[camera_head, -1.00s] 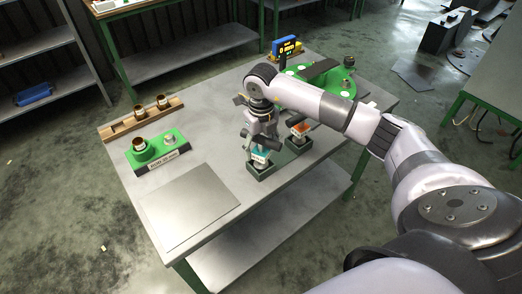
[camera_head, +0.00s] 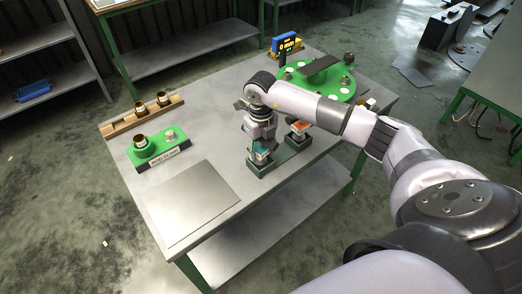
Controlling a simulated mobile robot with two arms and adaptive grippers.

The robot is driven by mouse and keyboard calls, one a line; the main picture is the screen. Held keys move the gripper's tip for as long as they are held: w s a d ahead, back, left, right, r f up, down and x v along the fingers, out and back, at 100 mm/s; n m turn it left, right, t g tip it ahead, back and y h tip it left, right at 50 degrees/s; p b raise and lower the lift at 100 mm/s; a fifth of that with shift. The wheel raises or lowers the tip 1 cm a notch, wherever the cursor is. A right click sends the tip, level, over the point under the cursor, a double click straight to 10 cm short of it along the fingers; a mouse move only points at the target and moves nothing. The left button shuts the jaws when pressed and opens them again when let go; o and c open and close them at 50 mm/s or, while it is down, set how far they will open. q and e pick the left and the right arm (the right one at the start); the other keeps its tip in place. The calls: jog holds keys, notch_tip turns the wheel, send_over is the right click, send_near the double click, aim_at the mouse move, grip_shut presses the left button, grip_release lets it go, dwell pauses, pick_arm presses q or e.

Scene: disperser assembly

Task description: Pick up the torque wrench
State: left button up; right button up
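Two tools stand in dark green holders near the table's front right edge. One has a teal part (camera_head: 260,157), the other an orange part (camera_head: 299,127). I cannot tell for certain which is the torque wrench. My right gripper (camera_head: 263,146) points down directly over the teal tool, and its fingers hide the tool's upper part. Whether the fingers are closed on it cannot be made out. The teal tool sits at its holder (camera_head: 267,170). My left gripper is out of view.
A green round fixture (camera_head: 335,88) and a blue-yellow display (camera_head: 287,44) stand at the back. A green block with cups (camera_head: 152,152), a wooden rack (camera_head: 118,127) and a bare metal plate (camera_head: 190,205) lie on the left. The table's middle (camera_head: 205,120) is clear.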

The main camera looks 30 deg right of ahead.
grip_shut()
dwell(0.3)
jog(key=shift+w+r, duration=0.1)
notch_tip(320, 180, up, 14)
jog(key=b, duration=0.3)
jog(key=shift+r, duration=2.95)
